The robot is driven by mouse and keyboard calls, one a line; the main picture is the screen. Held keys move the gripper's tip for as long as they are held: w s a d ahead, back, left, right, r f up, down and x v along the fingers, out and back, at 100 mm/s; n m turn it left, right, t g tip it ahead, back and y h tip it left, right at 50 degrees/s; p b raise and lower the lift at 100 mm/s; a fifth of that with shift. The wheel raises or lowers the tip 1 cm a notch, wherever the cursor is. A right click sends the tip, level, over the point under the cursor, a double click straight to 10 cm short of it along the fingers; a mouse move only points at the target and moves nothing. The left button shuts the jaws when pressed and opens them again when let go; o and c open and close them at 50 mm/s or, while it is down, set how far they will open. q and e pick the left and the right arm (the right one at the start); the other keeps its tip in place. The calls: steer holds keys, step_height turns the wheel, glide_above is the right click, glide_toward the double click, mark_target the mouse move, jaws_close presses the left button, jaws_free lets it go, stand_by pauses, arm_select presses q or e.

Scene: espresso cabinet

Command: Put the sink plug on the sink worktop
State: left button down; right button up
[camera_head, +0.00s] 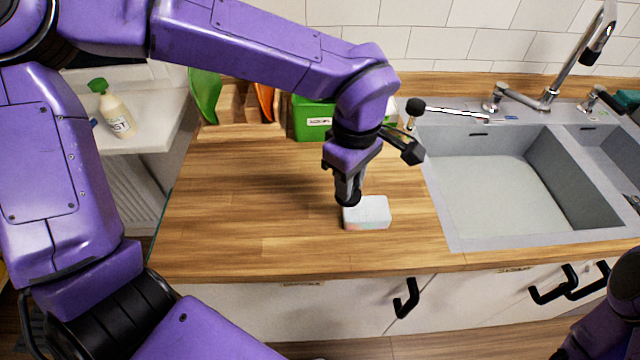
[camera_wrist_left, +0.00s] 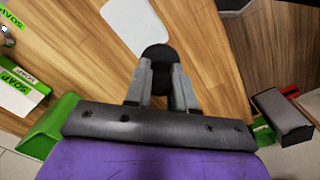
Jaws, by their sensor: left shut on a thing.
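The sink plug (camera_head: 348,197) is a small black round piece between the fingertips of my left gripper (camera_head: 348,186). It also shows in the left wrist view (camera_wrist_left: 156,53), with the grey fingers closed on it. The left gripper points down and holds the plug low over the wooden sink worktop (camera_head: 250,225), left of the sink. I cannot tell whether the plug touches the wood. A white block (camera_head: 367,213) lies on the worktop right beside the plug. My right gripper is not in view.
The grey sink (camera_head: 495,185) with its tap (camera_head: 550,95) is on the right. A green soap box (camera_head: 311,120) stands at the back of the worktop. A black-headed metal rod (camera_head: 440,109) lies by the sink's back rim. The worktop's left and front are clear.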

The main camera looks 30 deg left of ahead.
arm_select(q)
steer(key=a+f, duration=0.1)
steer(key=f, duration=0.1)
steer(key=a+f, duration=0.2)
steer(key=f, duration=0.1)
steer(key=w+a+f, duration=0.1)
steer(key=f, duration=0.2)
steer(key=shift+a+f, duration=0.2)
steer(key=shift+a, duration=0.2)
steer(key=shift+f, duration=0.3)
steer(key=shift+f, duration=0.15)
steer(key=c, duration=0.9)
jaws_free()
steer(key=shift+c, duration=0.2)
step_height(320, 180, up, 12)
steer(key=shift+r, duration=0.2)
